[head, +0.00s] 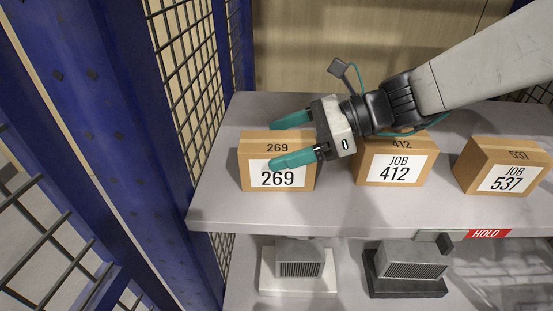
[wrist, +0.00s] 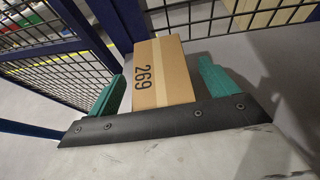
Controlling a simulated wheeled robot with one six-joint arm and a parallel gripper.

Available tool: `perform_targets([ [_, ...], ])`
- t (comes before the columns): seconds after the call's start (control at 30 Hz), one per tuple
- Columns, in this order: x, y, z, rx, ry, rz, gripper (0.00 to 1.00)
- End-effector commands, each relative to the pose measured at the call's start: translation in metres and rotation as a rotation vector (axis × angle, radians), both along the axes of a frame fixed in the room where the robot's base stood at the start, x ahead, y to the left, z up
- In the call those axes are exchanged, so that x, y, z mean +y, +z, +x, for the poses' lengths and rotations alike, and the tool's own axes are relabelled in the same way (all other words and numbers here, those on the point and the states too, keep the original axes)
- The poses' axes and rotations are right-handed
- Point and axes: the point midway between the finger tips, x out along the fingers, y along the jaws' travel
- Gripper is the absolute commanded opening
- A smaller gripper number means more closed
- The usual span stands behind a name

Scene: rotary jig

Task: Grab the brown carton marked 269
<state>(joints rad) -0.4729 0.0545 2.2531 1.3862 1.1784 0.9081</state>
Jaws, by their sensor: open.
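The brown carton marked 269 (head: 247,178) stands at the left end of the grey shelf, with a white label on its front and 269 on its top. In the wrist view the carton (wrist: 162,75) lies between my two teal fingers. My gripper (head: 291,140) is open, with one finger in front of the carton's labelled face and the other at its back side. The near finger covers part of the label. I cannot tell whether either finger touches the carton.
The carton marked 412 (head: 395,170) stands to the right, partly under my wrist, and the carton marked 537 (head: 503,166) is farther right. A blue mesh frame (head: 188,75) borders the shelf (head: 350,212) on the left. Two vented units (head: 299,262) sit on the level below, above which hangs a red HOLD tag (head: 486,234).

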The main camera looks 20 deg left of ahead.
Motion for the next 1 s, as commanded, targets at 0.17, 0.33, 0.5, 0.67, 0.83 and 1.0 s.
perform_targets([
  [0.17, 0.000, 0.000, 0.000, 0.000, 0.000, 0.000, 0.66],
  [0.33, 0.000, 0.000, 0.000, 0.000, 0.000, 0.000, 0.22],
  [0.5, 0.000, 0.001, 0.000, -0.001, -0.001, 0.001, 0.22],
  [0.67, 0.000, 0.004, 0.000, -0.002, 0.000, 0.002, 0.22],
  [0.83, 0.000, 0.018, 0.001, -0.004, -0.001, 0.003, 0.23],
  [1.0, -0.002, 0.039, -0.003, -0.004, 0.001, 0.002, 0.23],
])
